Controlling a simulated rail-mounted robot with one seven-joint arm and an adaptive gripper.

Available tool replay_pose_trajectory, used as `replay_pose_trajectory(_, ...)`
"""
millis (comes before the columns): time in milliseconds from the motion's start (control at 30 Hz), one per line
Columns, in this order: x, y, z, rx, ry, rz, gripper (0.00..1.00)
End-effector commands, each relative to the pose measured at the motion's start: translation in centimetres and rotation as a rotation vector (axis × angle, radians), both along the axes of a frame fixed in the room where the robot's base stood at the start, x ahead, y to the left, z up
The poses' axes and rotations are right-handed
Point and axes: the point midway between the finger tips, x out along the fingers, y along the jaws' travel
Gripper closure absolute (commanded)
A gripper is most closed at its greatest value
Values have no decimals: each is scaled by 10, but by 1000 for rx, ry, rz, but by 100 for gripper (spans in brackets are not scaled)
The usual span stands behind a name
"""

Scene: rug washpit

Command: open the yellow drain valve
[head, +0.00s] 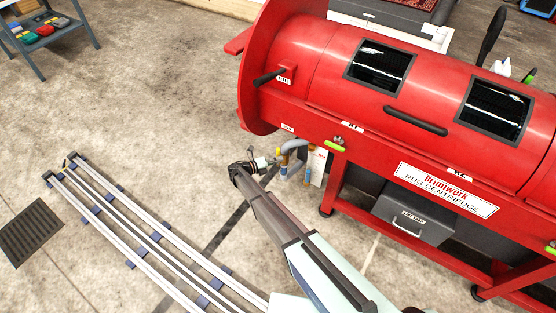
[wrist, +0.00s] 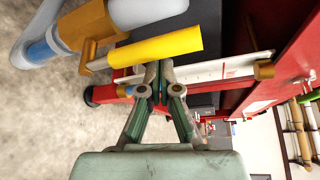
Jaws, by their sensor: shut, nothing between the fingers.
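The yellow valve handle (wrist: 155,46) is a bar in the upper middle of the wrist view. It juts right from a brass valve body (wrist: 85,26) fitted in a pale pipe with a blue band. In the head view the drain pipe (head: 292,146) bends down beneath the left end of the red centrifuge, and the handle is too small to make out clearly. My gripper (wrist: 161,78) is shut and empty. Its fingertips are just below the handle in the wrist view; I cannot tell whether they touch it.
The red rug centrifuge (head: 330,58) and its frame stand right beside the valve. A grey lint drawer (head: 412,218) sits under it. White rails (head: 140,230) and a dark floor grate (head: 30,232) lie to the left. Open concrete floor lies left of the drum.

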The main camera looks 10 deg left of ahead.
Motion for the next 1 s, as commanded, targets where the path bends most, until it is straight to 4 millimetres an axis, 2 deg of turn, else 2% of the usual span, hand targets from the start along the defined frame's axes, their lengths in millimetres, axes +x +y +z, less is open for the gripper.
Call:
replay_pose_trajectory(167, -16, -25, 2, -2, 5, -14, 100)
replay_pose_trajectory(200, -21, -12, -2, -1, 5, -10, 100)
replay_pose_trajectory(300, -34, 6, -3, -2, 4, -12, 100)
replay_pose_trajectory(600, -65, 45, -3, -1, 5, -16, 100)
replay_pose_trajectory(800, -73, 56, -3, -2, 5, -18, 100)
replay_pose_trajectory(1000, -74, 57, -2, -2, 6, -18, 100)
